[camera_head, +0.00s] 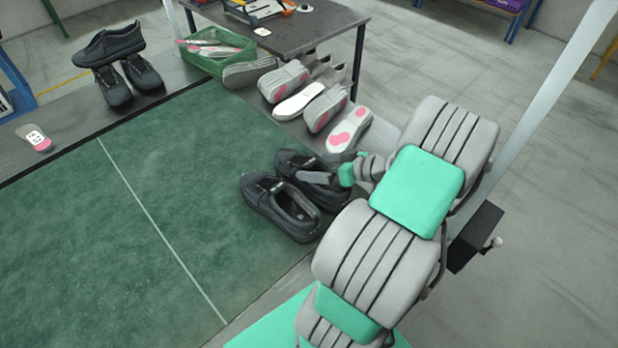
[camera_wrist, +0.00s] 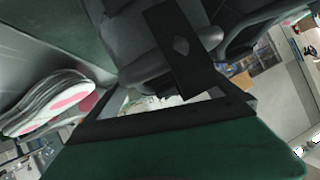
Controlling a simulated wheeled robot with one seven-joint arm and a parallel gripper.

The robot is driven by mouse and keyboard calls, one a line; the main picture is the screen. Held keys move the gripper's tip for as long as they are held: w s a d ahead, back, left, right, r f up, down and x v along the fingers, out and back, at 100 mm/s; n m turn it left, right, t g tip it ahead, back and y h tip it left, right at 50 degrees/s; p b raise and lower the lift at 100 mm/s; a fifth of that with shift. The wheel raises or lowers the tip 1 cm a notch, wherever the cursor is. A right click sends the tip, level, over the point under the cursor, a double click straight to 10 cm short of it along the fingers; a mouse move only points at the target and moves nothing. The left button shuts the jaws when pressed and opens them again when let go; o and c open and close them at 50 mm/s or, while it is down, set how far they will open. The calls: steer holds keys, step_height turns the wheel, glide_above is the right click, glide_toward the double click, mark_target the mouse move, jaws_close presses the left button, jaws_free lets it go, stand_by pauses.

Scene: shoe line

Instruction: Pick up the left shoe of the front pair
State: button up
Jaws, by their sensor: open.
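The front pair is two black shoes side by side near the right edge of the green mat. The left shoe of the pair (camera_head: 278,209) lies nearer the camera, with its opening up. The other black shoe (camera_head: 296,163) lies just behind it, partly covered by my gripper. My gripper (camera_head: 318,178) is open, low over the pair, with its fingers pointing left toward the shoes. I cannot tell whether it touches either shoe. In the wrist view, dark and grey shapes fill the middle at close range, and I cannot separate finger from shoe there.
The green mat (camera_head: 130,220) is clear to the left. A green crate (camera_head: 215,62), more black shoes (camera_head: 117,62) and a dark table (camera_head: 290,32) are farther back.

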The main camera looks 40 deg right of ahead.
steer(key=shift+x, duration=0.85)
steer(key=shift+s+a+f, duration=0.1)
steer(key=shift+s+f, duration=0.05)
steer(key=shift+f, duration=0.05)
steer(key=c, duration=2)
